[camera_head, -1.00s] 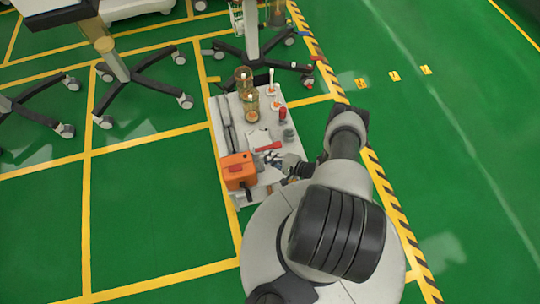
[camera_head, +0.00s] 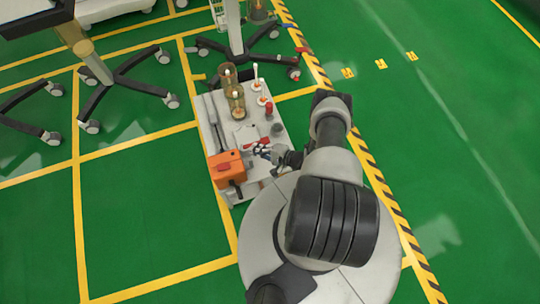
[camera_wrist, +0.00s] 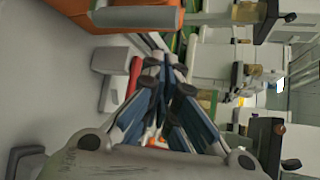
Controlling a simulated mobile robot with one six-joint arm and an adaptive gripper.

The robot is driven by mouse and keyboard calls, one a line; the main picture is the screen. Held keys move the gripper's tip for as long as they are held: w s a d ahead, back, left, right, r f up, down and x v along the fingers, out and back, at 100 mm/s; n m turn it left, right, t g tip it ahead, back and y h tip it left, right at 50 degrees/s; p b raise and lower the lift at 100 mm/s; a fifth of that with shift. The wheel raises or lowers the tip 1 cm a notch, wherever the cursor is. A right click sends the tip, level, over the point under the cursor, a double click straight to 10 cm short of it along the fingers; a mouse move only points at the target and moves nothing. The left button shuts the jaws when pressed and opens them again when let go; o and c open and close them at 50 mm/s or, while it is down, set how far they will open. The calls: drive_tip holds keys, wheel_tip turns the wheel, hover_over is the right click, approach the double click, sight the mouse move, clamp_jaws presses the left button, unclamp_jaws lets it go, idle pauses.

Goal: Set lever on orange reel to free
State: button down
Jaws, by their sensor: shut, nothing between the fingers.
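The orange reel (camera_head: 226,170) is a boxy orange unit at the near left corner of the white cart top. A dark red part (camera_head: 224,167) shows on its upper face; I cannot tell whether this is the lever or how it is set. My gripper (camera_head: 263,153) is shut and empty, low over the cart to the right of the reel and apart from it. In the wrist view my gripper (camera_wrist: 169,62) points up the picture with its fingertips together. An orange surface (camera_wrist: 85,18), likely the reel, fills the upper left there.
The cart top (camera_head: 219,137) also holds amber jars (camera_head: 236,101), a red-topped item (camera_head: 269,108), white sticks on round bases (camera_head: 256,78) and a long grey tool (camera_head: 211,122). Wheeled stands (camera_head: 95,65) are beyond it.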

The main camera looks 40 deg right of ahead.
drive_tip(key=s+d+p, duration=0.3)
drive_tip(key=s+d, duration=0.1)
drive_tip(key=s, duration=0.4)
drive_tip(key=shift+s+d+r, duration=0.2)
drive_tip(key=shift+s+r, duration=0.05)
drive_tip(key=shift+r, duration=0.2)
